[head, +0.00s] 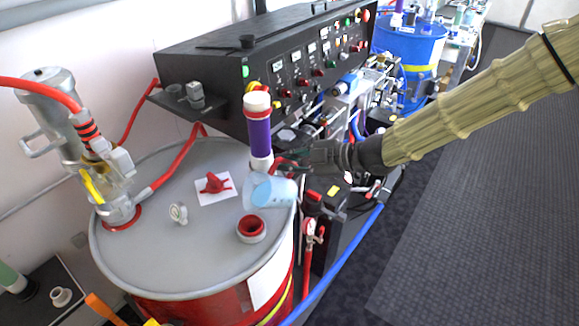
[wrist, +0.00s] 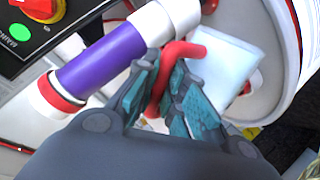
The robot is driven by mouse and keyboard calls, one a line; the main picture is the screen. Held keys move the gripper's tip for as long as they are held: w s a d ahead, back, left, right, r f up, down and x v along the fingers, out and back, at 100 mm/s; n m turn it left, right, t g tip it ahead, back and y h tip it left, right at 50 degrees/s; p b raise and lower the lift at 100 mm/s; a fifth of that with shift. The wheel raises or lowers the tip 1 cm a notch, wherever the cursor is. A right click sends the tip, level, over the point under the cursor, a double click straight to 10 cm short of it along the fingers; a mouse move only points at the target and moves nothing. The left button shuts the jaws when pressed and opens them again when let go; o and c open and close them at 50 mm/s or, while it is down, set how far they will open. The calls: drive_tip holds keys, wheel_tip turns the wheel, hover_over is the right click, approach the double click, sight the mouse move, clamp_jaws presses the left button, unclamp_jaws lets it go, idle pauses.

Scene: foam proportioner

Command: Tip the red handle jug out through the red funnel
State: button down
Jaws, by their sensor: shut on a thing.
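The red handle jug (head: 272,193) is a pale, see-through blue jug, tipped well over with its wide end toward the left. It hangs above the drum top, just above and behind the red funnel (head: 252,228) in the head view. My gripper (head: 288,162) is shut on its red handle. In the wrist view the jug (wrist: 226,66) shows pale beyond the fingers, and the handle passes between the teal pads of my gripper (wrist: 168,98). The funnel has a red rim and sits in the drum's opening. I cannot tell how much liquid is in the jug.
A purple cylinder (head: 259,135) with white ends stands close beside the jug and gripper. A black control panel (head: 270,65) stands behind.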

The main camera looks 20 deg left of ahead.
sight(282, 162)
drive_tip(key=shift+s+a+r+n+t+h+b, duration=0.4)
drive_tip(key=shift+s+n+b, duration=0.2)
drive_tip(key=shift+b, duration=2.3)
drive_tip(key=shift+s+a+r+n+t+h+b, duration=0.25)
drive_tip(key=shift+s+r+n+t+h+b, duration=0.25)
drive_tip(key=shift+b, duration=2.4)
drive_tip(key=shift+s, duration=0.15)
drive_tip(key=shift+s+a+r+n+t+h+b, duration=0.25)
drive_tip(key=shift+s+a+r+n+t+b, duration=0.35)
drive_tip(key=shift+b, duration=0.9)
drive_tip(key=shift+s+a+r+n+t+h+b, duration=0.3)
drive_tip(key=shift+s+b, duration=0.45)
drive_tip(key=shift+b, duration=0.8)
drive_tip(key=shift+s+a+r+n+t+h+b, duration=0.4)
drive_tip(key=shift+s+b, duration=0.3)
drive_tip(key=shift+b, duration=0.8)
drive_tip(key=shift+s, duration=0.1)
drive_tip(key=shift+s+a+r+b, duration=0.1)
drive_tip(key=shift+s+r+b, duration=0.2)
drive_tip(key=shift+b, duration=0.35)
